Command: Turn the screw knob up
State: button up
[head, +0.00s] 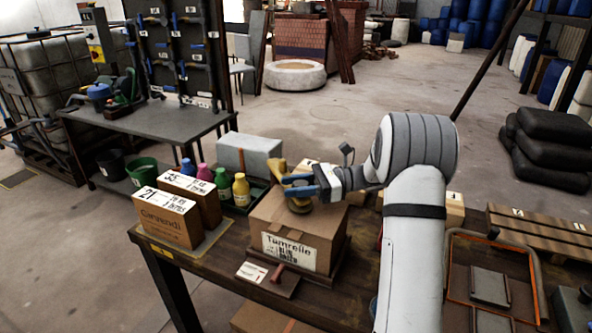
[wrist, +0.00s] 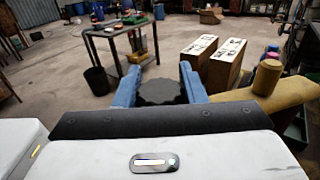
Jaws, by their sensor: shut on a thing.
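The screw knob (wrist: 162,92) is a dark disc with a scalloped rim. It lies between the blue fingers of my gripper (wrist: 160,78) in the wrist view, and the jaws are shut on its rim. In the head view my gripper (head: 296,187) reaches in from the right, above a cardboard box. A yellow device (head: 277,168) stands there, partly hidden by the fingers. I cannot make out the knob itself in the head view.
The cardboard box (head: 291,243) under the device stands on the wooden bench (head: 215,270). Two smaller cartons (head: 168,217) and several coloured bottles (head: 241,190) are to its left. A small red-handled item (head: 277,273) lies in front. Orange-edged frame (head: 452,265) is right of my arm.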

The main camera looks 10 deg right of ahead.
jog(key=n+g+p, duration=0.1)
jog(key=g+p, duration=0.1)
jog(key=p, duration=0.1)
jog(key=shift+s+r+n+g, duration=0.2)
jog(key=shift+r+n+g, duration=0.05)
jog(key=shift+n+g, duration=0.15)
jog(key=n+g+p, duration=0.1)
jog(key=g+p, duration=0.1)
jog(key=p, duration=0.3)
jog(key=shift+s+n+g+h+p, duration=0.1)
jog(key=shift+n+g+h+p, duration=0.3)
jog(key=shift+g+p, duration=0.3)
jog(key=shift+p, duration=0.35)
jog(key=n+p, duration=0.1)
jog(key=p, duration=0.2)
jog(key=shift+s+f+g+h, duration=0.1)
jog(key=shift+g+h, duration=0.2)
jog(key=shift+g, duration=0.1)
jog(key=shift+f+g+p, duration=0.3)
jog(key=shift+g+p, duration=0.1)
jog(key=shift+p, duration=0.3)
jog(key=o, duration=1)
jog(key=shift+s+r, duration=0.1)
jog(key=shift+c, duration=0.2)
jog(key=shift+d+r, duration=0.1)
